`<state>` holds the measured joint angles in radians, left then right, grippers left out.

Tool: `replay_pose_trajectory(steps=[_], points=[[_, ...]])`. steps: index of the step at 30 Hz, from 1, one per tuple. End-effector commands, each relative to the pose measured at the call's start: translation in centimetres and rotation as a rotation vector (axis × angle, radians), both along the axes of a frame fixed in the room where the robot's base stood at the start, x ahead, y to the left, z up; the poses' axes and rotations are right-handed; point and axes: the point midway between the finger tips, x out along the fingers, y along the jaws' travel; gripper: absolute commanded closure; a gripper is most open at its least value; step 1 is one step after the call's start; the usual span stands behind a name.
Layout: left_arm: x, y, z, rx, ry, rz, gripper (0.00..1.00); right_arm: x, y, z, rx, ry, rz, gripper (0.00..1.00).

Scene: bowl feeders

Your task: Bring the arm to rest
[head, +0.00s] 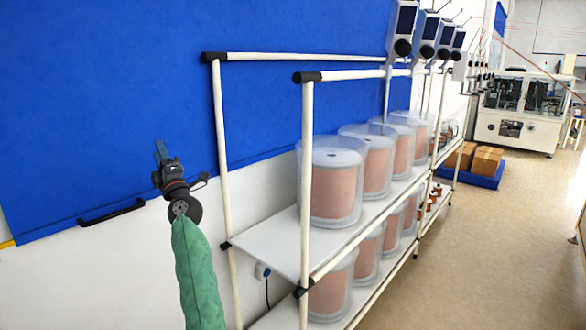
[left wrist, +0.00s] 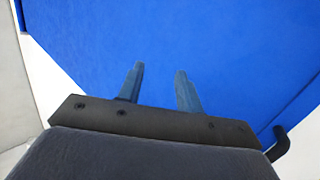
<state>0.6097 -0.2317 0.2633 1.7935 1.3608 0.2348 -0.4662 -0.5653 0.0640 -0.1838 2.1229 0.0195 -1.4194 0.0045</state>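My left arm, in a green sleeve, comes up from the bottom of the head view. It carries my left gripper (head: 161,151) in front of the blue panel (head: 110,90) on the wall. In the left wrist view the two fingers of the left gripper (left wrist: 158,88) stand apart with nothing between them, and blue panel fills the view beyond. My right gripper is in neither view.
A white pipe-frame rack (head: 305,180) stands right of my left arm. It holds several copper-coloured wire spools (head: 335,188) in clear drums. A black handle (head: 111,212) is on the wall panel. Boxes (head: 486,160) and a machine (head: 520,112) stand farther back. The floor (head: 460,270) at right is clear.

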Motion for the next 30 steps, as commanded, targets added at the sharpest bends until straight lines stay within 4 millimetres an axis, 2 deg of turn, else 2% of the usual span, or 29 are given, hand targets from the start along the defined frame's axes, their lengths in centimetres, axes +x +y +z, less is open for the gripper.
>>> replay_pose_trajectory(steps=[3,8,11,14,17,21,26,30], points=[[0.2,-3.9,2.5,0.175,-0.003,-0.108,0.64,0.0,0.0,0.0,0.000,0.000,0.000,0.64],[0.4,-9.6,4.1,0.414,0.051,-0.256,0.64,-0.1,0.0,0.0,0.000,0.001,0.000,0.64],[0.6,-13.2,3.0,0.557,0.131,-0.347,0.64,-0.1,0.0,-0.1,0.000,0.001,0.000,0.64],[0.6,-16.3,0.3,0.688,0.247,-0.432,0.64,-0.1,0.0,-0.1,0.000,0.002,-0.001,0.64],[0.3,-18.9,-4.0,0.805,0.398,-0.514,0.64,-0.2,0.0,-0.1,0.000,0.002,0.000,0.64],[-0.9,-21.3,-12.2,0.939,0.655,-0.613,0.64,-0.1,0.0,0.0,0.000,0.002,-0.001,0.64],[-3.8,-22.2,-21.7,1.035,0.942,-0.688,0.64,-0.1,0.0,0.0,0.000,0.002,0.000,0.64],[-7.4,-22.0,-29.7,1.092,1.174,-0.729,0.64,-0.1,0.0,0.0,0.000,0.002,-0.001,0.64]])
